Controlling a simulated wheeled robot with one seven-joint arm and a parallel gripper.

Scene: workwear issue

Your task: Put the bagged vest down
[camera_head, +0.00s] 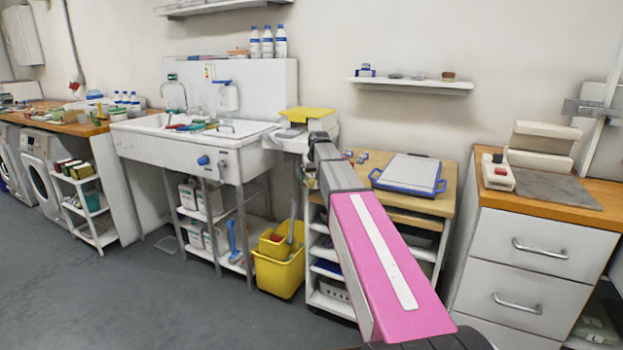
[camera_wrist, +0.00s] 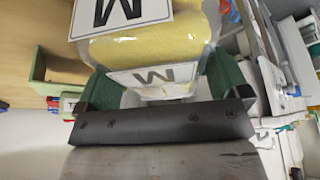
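The bagged vest (camera_wrist: 150,47) is a yellow bundle in clear plastic with white labels marked M. It fills the top middle of the wrist view. My gripper (camera_wrist: 160,90) has green fingers on either side of the bag and is shut on it. Part of the bag's lower side is hidden behind the dark gripper body. In the head view my arm reaches forward, and a yellow and white bundle (camera_head: 308,114) at its far end, by the sink's right end, appears to be the same bag. The fingers cannot be made out there.
The sink unit (camera_head: 195,145) stands left of my arm's end. A wooden-topped cart (camera_head: 445,182) with a blue-edged white board (camera_head: 408,172) is to the right. A yellow mop bucket (camera_head: 278,270) stands below. A drawer cabinet (camera_head: 540,245) is at far right. Floor at left front is clear.

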